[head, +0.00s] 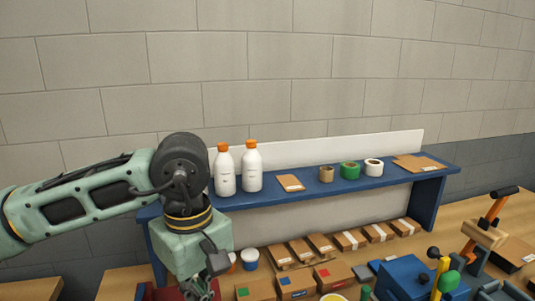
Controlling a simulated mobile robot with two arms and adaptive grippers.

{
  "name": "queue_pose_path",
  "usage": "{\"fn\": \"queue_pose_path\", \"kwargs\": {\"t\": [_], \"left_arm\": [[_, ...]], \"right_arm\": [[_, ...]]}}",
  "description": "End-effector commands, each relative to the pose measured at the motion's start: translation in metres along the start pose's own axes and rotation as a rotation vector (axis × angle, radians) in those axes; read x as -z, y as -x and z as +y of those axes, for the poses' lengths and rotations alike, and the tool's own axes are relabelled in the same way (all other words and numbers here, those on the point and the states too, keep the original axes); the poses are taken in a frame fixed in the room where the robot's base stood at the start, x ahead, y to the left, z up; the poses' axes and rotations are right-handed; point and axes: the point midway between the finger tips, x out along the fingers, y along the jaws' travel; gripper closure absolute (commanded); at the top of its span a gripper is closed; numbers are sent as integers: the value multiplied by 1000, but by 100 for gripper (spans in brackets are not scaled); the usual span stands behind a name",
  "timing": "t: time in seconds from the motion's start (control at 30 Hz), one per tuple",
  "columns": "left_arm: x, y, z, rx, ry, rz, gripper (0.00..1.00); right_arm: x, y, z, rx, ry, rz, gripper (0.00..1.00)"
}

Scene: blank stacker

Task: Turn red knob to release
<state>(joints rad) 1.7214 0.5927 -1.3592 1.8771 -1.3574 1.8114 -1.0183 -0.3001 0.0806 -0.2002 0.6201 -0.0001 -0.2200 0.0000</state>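No red knob can be made out in the head view. A dark red item (170,293) shows at the bottom edge, mostly hidden behind my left arm; I cannot tell what it is. My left arm comes in from the left and bends down at the wrist. My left gripper (207,285) points down at the bottom edge, partly cut off, and its fingertips are not clear. A blue device (405,277) with a black knob, a yellow post (439,277) and a green knob (449,281) stands at the lower right. My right gripper is not in view.
A blue shelf (300,203) holds two white bottles, tape rolls and flat cardboard. An orange tool with a black handle (492,214) stands at the right. A block wall closes the back.

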Motion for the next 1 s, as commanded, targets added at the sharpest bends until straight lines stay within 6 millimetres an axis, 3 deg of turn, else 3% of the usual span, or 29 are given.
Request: {"fn": "queue_pose_path", "kwargs": {"t": [0.3, 0.5, 1.0], "left_arm": [[0, -39, 0, 2, 4, 0, 100], [0, -63, 0, 0, 4, -1, 100], [-2, -70, -1, 8, 1, -6, 100]], "right_arm": [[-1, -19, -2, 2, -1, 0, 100], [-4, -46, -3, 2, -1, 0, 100], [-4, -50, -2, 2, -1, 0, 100]]}}
